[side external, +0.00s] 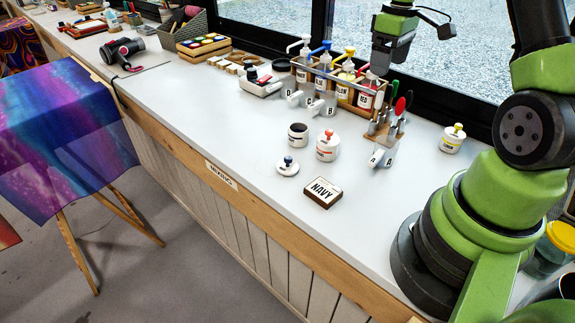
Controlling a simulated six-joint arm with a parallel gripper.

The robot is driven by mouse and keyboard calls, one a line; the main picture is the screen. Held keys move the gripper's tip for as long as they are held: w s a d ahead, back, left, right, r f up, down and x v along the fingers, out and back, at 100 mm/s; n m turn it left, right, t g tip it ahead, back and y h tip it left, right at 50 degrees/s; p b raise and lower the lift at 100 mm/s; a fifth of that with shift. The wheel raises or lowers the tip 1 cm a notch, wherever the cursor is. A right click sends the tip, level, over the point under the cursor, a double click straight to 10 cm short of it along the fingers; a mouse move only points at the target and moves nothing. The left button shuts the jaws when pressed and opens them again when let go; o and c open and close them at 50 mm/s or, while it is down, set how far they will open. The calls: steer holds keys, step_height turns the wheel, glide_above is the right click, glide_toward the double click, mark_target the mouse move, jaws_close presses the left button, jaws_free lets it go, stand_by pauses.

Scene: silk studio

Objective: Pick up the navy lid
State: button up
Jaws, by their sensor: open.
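The navy lid (287,166) is a small white disc with a dark blue knob. It lies knob up on the white counter (225,150), in front of an open white pot (298,138) with dark contents. A dark-edged block (322,192) with a white face reading NAVY lies to its right. My gripper (381,70) is high above the back of the counter, near the bottle rack, well away from the lid. It is open, and I see nothing held in it. Its fingertips are small and hard to make out against the rack.
A white jar with a red-knobbed lid (327,147) stands right of the open pot. A yellow-knobbed jar (452,139) stands farther right. Behind are a wooden rack of pump bottles (340,88) and a tool holder (384,128). The counter left of the lid is clear.

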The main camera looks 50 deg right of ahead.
steer(key=w+a+f+n, duration=0.35)
steer(key=w+a, duration=0.25)
steer(key=a, duration=0.4)
steer(key=n, duration=0.5)
glide_toward(287, 158)
steer(key=shift+s+d+f, duration=0.1)
steer(key=shift+s, duration=0.05)
steer(key=shift+n, duration=0.25)
steer(key=f, duration=0.4)
steer(key=shift+a+f, duration=0.2)
steer(key=shift+a, duration=0.1)
steer(key=f, duration=0.5)
steer(key=shift+d+f, duration=0.25)
steer(key=shift+f, duration=0.1)
steer(key=shift+c, duration=0.3)
steer(key=c, duration=0.9)
